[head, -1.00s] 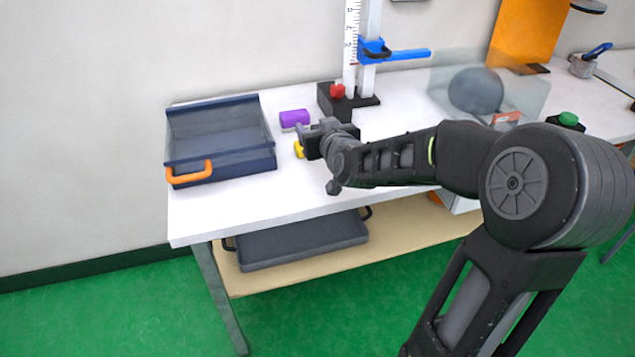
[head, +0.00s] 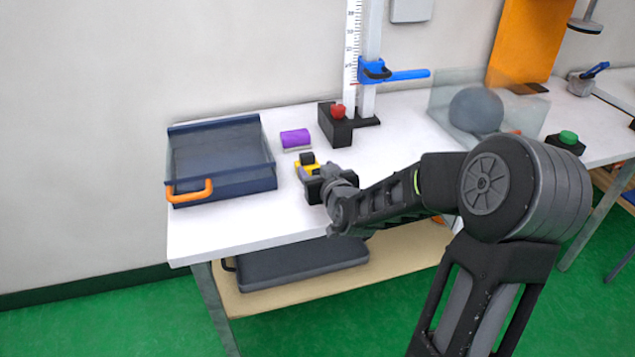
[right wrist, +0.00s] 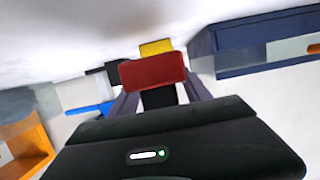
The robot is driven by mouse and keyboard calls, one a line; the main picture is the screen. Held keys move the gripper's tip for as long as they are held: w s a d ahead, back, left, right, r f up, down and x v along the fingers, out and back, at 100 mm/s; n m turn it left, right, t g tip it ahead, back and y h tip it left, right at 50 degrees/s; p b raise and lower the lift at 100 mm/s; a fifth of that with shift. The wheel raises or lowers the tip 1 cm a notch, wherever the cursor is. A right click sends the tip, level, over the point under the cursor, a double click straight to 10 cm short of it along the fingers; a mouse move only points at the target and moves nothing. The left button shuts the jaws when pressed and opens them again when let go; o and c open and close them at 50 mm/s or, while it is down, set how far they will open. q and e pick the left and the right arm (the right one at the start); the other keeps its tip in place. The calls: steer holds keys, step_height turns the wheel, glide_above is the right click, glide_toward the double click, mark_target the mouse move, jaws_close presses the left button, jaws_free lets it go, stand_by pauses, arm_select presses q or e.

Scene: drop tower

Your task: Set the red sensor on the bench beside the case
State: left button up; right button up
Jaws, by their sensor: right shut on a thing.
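A red block, which I take as the red sensor (right wrist: 152,70), shows between the fingers of my right gripper (right wrist: 155,92) in the right wrist view. My right gripper is shut on it. In the head view my right gripper (head: 308,178) is low over the bench (head: 235,217), and the sensor is hidden there. I cannot tell whether the sensor touches the bench. The case (head: 225,182), dark blue with an orange handle, stands to the gripper's left. A yellow thing (head: 306,167) lies right by the gripper; it also shows behind the sensor (right wrist: 155,47). My left gripper is out of view.
A purple block (head: 295,138) lies behind the gripper. A clear box with a grey ball (head: 476,109) is to the right. The bench in front of the case is clear.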

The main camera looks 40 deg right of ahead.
step_height(320, 180, down, 4)
steer(key=shift+r, duration=0.25)
steer(key=shift+f+b, duration=0.2)
steer(key=shift+b, duration=0.15)
steer(key=o, duration=1.5)
steer(key=shift+r, duration=0.1)
steer(key=shift+r, duration=0.1)
